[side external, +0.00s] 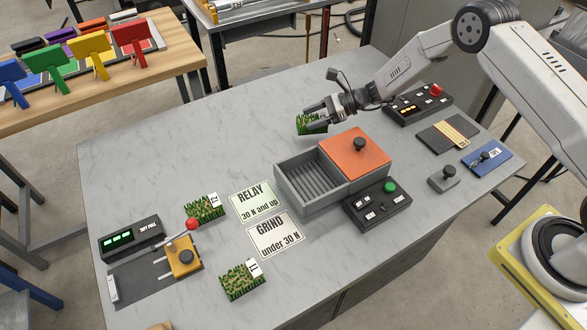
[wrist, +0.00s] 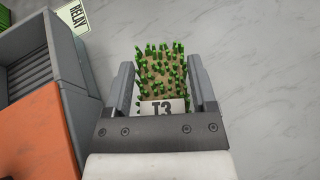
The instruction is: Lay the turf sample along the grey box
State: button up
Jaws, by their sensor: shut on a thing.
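My gripper (side external: 318,112) is shut on a green turf sample (side external: 311,125) behind the grey box (side external: 292,190). In the wrist view the turf sample (wrist: 161,72), with a white T3 label, sits between the two fingers of my gripper (wrist: 160,68). The grey box has a ribbed open compartment and an orange panel with a black knob. In the wrist view the grey box (wrist: 75,90) lies left of the turf, with a strip of bare table between them. How high the turf is above the table is hard to tell.
A RELAY card (side external: 256,201) and a GRIND card (side external: 275,235) lie left of the box. Two other turf samples (side external: 206,207) (side external: 242,281) lie near them. A green-button panel (side external: 377,204) stands in front of the box, a red-button panel (side external: 418,103) behind it. The back-left table is clear.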

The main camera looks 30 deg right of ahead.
jog(key=shift+w+f, duration=0.25)
jog(key=shift+f, duration=1.45)
jog(key=shift+f, duration=0.15)
jog(key=o, duration=1.3)
jog(key=shift+c, duration=0.2)
jog(key=shift+s+d+r, duration=0.1)
jog(key=shift+r, duration=0.1)
jog(key=v, duration=1.1)
jog(key=shift+s+d+r, duration=0.1)
jog(key=shift+s+d, duration=0.1)
jog(key=shift+d, duration=0.15)
